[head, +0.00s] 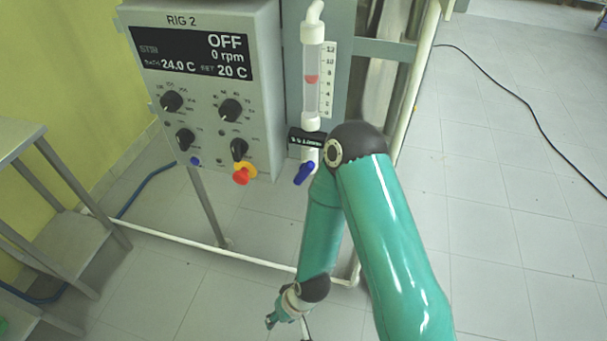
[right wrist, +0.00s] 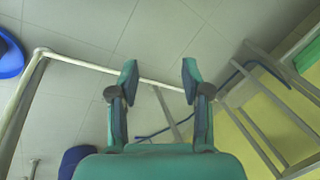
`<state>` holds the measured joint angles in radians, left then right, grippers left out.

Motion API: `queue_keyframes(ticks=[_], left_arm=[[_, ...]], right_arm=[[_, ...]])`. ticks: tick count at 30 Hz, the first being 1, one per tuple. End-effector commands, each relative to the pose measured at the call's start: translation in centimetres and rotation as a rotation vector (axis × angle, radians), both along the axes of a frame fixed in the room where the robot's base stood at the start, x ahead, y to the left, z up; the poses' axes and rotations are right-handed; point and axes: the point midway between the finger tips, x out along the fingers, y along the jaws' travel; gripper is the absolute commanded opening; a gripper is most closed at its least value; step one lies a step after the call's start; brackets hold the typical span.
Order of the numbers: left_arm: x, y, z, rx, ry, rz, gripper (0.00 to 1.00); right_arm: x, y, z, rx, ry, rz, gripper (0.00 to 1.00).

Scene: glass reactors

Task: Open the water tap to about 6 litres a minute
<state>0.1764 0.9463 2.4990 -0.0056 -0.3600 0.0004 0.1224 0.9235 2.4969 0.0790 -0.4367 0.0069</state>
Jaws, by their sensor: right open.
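The water tap has a blue handle (head: 305,173), set at a slant below the clear flow meter tube (head: 313,105) in the head view. A red float (head: 311,79) sits in the tube, roughly between the 6 and 8 marks of the scale (head: 328,80); the small figures are hard to read. My right gripper (head: 271,319) is low in the head view, well below the tap and apart from it. In the right wrist view the right gripper (right wrist: 160,76) is open, with nothing between its fingers. My left gripper is not in view.
The RIG 2 control box (head: 208,90) with black knobs and a red-and-yellow knob (head: 242,174) is left of the tap. A white pipe frame (head: 250,259) runs below. A grey metal stand (head: 60,190) is at left. Open floor (head: 510,200) lies right.

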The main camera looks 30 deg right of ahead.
Motion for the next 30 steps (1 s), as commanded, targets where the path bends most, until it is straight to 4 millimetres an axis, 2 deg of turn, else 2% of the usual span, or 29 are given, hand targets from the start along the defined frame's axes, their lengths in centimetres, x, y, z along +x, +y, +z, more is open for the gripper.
queue_keyframes(ticks=[2, 5, 6, 8, 9, 11, 13, 15, 19, 21, 24, 30], left_arm=[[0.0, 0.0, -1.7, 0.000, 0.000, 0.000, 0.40], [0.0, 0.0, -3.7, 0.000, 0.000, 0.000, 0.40], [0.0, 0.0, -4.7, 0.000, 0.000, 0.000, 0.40], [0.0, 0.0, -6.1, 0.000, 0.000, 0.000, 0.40], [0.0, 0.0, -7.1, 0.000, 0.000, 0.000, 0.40], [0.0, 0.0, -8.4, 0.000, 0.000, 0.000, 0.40], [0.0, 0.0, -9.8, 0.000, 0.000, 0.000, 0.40], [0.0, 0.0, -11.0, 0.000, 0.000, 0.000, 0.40], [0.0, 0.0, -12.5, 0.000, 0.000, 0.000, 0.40], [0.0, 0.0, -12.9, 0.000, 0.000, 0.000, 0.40], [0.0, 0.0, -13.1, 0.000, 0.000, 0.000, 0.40], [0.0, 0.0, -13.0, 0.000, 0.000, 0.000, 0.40]], right_arm=[[3.3, 0.1, -0.1, -0.048, -0.110, -0.065, 0.48], [8.5, -0.4, 1.5, -0.133, -0.310, -0.205, 0.48], [10.5, -0.7, 2.8, -0.171, -0.406, -0.272, 0.48], [13.1, -1.3, 5.4, -0.229, -0.556, -0.383, 0.48], [14.3, -1.8, 7.4, -0.269, -0.657, -0.460, 0.48], [15.2, -2.5, 10.8, -0.326, -0.801, -0.578, 0.48], [14.9, -3.4, 14.7, -0.391, -0.949, -0.711, 0.48], [13.6, -4.2, 18.2, -0.452, -1.070, -0.830, 0.48], [10.0, -5.2, 22.9, -0.549, -1.217, -0.996, 0.48], [8.4, -5.5, 24.4, -0.588, -1.259, -1.053, 0.48], [7.1, -5.9, 25.6, -0.623, -1.290, -1.098, 0.48], [7.8, -7.4, 26.1, -0.640, -1.296, -1.117, 0.48]])
